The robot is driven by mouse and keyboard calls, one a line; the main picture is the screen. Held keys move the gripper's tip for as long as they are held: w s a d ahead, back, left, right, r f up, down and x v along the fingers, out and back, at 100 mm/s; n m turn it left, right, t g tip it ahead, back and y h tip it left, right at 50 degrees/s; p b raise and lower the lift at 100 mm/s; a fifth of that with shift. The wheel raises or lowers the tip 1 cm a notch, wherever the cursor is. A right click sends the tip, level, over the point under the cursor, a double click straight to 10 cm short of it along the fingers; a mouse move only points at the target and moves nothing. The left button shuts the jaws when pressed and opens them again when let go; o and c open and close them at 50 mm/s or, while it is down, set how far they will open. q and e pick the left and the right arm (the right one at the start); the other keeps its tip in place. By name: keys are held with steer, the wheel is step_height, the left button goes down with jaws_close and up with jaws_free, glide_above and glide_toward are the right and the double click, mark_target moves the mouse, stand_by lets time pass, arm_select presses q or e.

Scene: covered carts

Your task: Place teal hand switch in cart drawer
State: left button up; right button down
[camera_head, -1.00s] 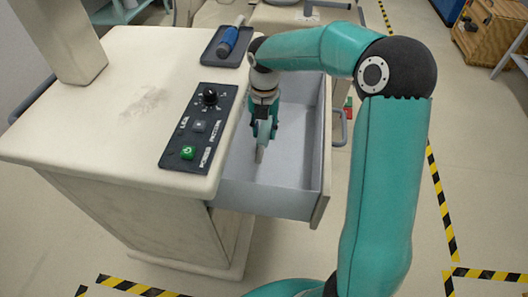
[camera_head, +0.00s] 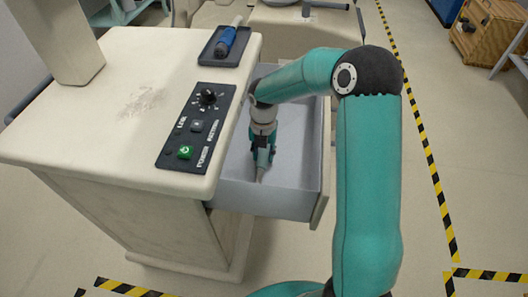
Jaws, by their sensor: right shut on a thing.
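The cart drawer (camera_head: 285,203) is pulled open on the right side of the cream cart (camera_head: 90,120), and its grey inside looks empty. My right gripper (camera_head: 261,165) points down inside the drawer's outline, near the cart side. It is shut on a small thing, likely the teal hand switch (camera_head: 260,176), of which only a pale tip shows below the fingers. The fingers hide most of it, and I cannot tell whether it touches the drawer floor. My left gripper is out of view.
A black control panel (camera_head: 169,157) with a knob and a green button lies on the cart top. A dark tray (camera_head: 210,50) holds a blue handheld device (camera_head: 226,40). A cream post stands at the left. Free floor lies to the right.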

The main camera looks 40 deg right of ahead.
mark_target(263, 154)
steer(key=shift+f, duration=0.1)
steer(key=c, duration=0.8)
jaws_free()
steer(key=shift+o, duration=0.2)
step_height(263, 154, up, 12)
steer(key=p, duration=0.1)
